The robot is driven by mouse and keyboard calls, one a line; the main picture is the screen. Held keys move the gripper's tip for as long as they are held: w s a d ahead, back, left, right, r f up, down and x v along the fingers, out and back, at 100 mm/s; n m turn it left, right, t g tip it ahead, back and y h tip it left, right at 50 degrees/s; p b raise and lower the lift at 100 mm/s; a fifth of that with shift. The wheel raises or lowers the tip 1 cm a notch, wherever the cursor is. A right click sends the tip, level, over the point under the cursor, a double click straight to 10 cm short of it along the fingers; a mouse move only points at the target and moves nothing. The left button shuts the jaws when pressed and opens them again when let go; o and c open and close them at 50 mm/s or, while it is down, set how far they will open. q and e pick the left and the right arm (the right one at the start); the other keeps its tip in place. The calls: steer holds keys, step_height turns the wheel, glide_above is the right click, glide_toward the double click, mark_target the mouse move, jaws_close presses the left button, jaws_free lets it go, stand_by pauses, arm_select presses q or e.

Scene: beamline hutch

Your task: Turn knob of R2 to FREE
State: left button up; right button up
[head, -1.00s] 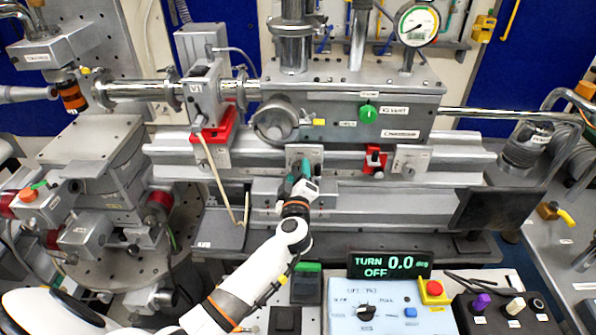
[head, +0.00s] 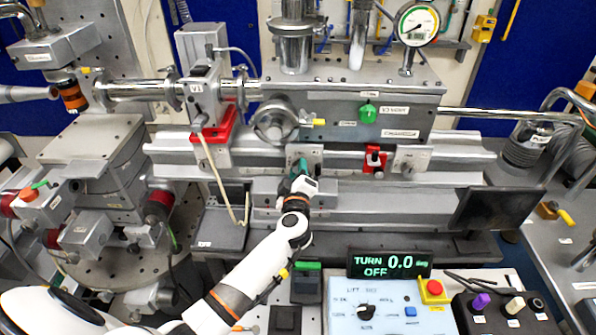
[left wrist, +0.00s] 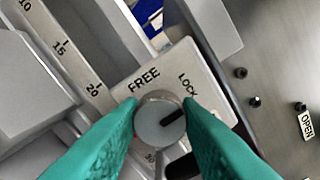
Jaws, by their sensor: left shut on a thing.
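A round grey knob (left wrist: 160,124) with a black pointer mark sits on a light plate (left wrist: 128,68) in the left wrist view. The plate reads FREE and LOCK. The pointer slants up and right, nearer LOCK than FREE. My left gripper (left wrist: 160,112) has its teal fingers on both sides of the knob, shut on it. In the head view my left gripper (head: 298,169) reaches the front of the rail at a grey clamp plate (head: 309,152); the knob is hidden there behind the fingers. No R2 label is readable. My right gripper is not in view.
A red clamp (head: 375,160) and another grey plate (head: 411,158) sit to the right on the rail. A green knob (head: 368,113) is above. A display (head: 389,264) reads TURN 0.0 deg OFF, behind a control box (head: 390,306). A dark monitor (head: 498,209) stands at right.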

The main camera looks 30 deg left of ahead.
arm_select(q)
steer(key=shift+n, duration=0.3)
steer(key=shift+f+n+p, duration=0.15)
steer(key=shift+n+p, duration=0.2)
steer(key=shift+n, duration=3.85)
steer(key=shift+f+n+p, duration=0.1)
steer(key=shift+n+p, duration=0.2)
steer(key=shift+n, duration=4.2)
steer(key=o, duration=1)
steer(key=shift+r, duration=0.15)
